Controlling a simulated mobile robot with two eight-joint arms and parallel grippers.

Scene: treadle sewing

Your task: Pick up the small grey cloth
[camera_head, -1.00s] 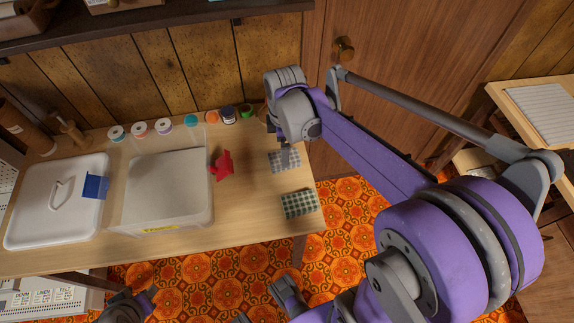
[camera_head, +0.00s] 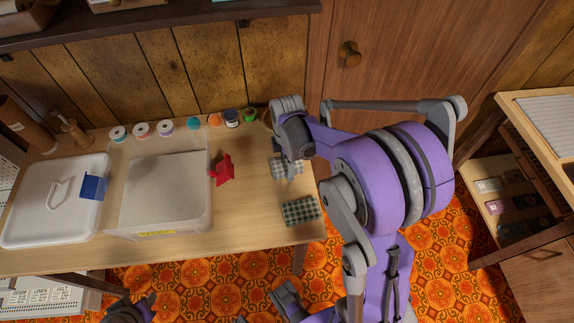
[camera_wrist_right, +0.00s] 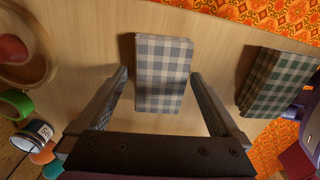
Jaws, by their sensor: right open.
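The small grey cloth (camera_head: 279,162) is a folded grey and white checked piece lying flat near the table's right end. In the right wrist view, the grey cloth (camera_wrist_right: 163,80) lies between the two fingers of my right gripper (camera_wrist_right: 160,74). The fingers are apart, with a small gap on each side of the cloth. In the head view my right gripper (camera_head: 284,158) is above the cloth and partly covers it. Dark and grey parts of mine show at the bottom edge; the left gripper's jaws cannot be made out.
A green checked cloth (camera_head: 300,211) lies close by, nearer the table's front right corner. A red object (camera_head: 222,170) and a clear bin (camera_head: 207,200) stand to the left. Several spools line the back, with a dark jar (camera_head: 231,118) and green ring (camera_head: 250,115) near my right gripper.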

